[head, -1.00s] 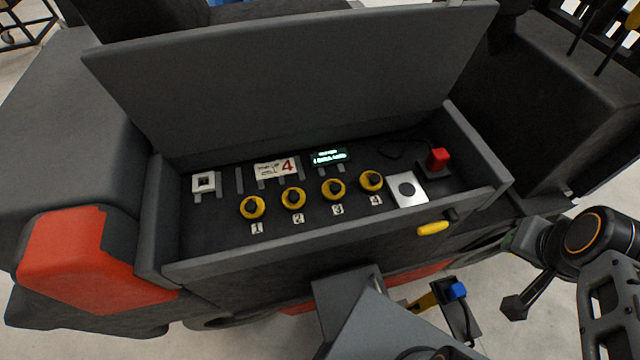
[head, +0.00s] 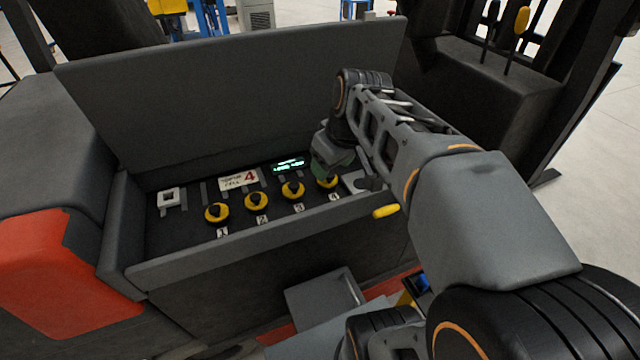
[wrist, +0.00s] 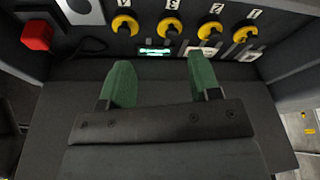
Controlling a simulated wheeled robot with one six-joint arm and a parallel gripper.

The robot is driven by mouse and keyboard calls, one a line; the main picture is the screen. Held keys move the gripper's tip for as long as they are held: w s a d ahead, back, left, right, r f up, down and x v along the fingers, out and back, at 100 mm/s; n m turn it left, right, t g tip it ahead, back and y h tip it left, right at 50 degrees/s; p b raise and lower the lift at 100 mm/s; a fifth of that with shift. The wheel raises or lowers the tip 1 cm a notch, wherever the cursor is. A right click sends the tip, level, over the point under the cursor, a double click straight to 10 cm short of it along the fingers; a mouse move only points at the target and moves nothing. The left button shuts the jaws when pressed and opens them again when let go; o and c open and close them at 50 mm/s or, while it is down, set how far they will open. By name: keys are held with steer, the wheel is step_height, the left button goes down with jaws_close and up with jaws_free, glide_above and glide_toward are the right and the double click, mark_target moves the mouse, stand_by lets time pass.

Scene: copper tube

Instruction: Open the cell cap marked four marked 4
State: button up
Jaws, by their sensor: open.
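The cell cap marked 4 (head: 327,183) is a yellow ring with a black knob, at the right end of a row of similar caps. In the wrist view, where the row appears turned around, cap 4 (wrist: 124,25) is at the left of the row and looks seated. My gripper (wrist: 160,75) is open, with two green fingers apart and nothing between them. The fingertips are short of the caps in that view. In the head view my gripper (head: 330,165) hangs over the right part of the row, just above cap 4, partly hidden by my arm.
Caps 1 (head: 217,212), 2 (head: 256,201) and 3 (head: 293,190) stand close to the left. The open lid (head: 230,90) rises behind. A red button (wrist: 37,36) shows in the wrist view.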

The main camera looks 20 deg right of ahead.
mark_target(330, 174)
steer(key=w+d+f+n+y+b, duration=0.25)
steer(key=w+d+n+b, duration=0.25)
steer(key=w+d, duration=0.4)
steer(key=shift+n, duration=0.3)
steer(key=x, duration=0.8)
steer(key=s+x, duration=0.1)
steer(key=x, duration=0.3)
steer(key=shift+d+f, duration=0.25)
steer(key=shift+f, duration=0.4)
